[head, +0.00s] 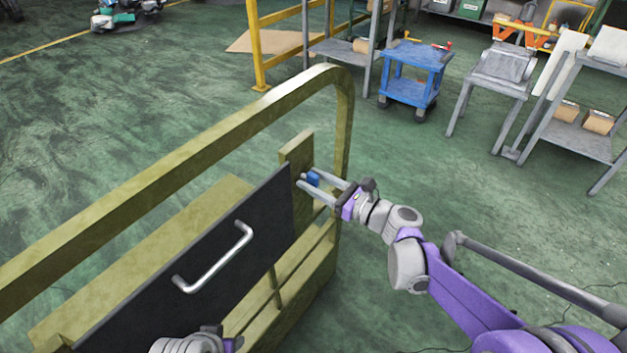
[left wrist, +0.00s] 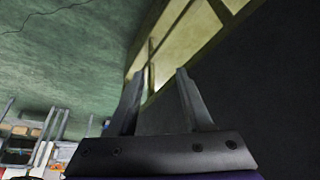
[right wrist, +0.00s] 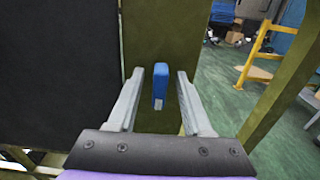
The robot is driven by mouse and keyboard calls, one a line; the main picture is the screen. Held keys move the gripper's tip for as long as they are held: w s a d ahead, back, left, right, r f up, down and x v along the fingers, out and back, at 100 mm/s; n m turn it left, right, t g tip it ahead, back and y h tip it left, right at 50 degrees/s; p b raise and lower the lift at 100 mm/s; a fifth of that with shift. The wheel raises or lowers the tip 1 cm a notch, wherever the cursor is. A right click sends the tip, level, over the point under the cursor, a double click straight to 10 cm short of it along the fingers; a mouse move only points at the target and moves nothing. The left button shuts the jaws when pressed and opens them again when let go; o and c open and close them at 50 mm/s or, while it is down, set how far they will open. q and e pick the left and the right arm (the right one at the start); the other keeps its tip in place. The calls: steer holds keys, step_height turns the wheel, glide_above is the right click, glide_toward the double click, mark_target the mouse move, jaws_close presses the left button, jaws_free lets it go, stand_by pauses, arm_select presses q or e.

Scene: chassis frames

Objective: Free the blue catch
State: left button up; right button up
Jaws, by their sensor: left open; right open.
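The blue catch (head: 313,179) is a small blue block on the yellow-green post (head: 297,150) at the right end of the dark panel. It also shows upright in the right wrist view (right wrist: 160,87). My right gripper (head: 308,188) is open, with its fingers on either side of the catch; in the right wrist view a gap shows between the catch and each finger. The dark panel (head: 190,265) has a silver handle (head: 215,260). My left gripper (left wrist: 155,85) is open in the left wrist view, near the panel and frame, with nothing between its fingers.
A yellow-green tubular frame (head: 180,160) surrounds the panel, with an upright at its right end. A blue cart (head: 412,72), a grey table (head: 497,75) and shelving stand further back. Green floor (head: 440,180) is clear between them and the frame.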

steer(key=shift+w+a, duration=0.1)
steer(key=shift+a, duration=0.05)
jaws_close()
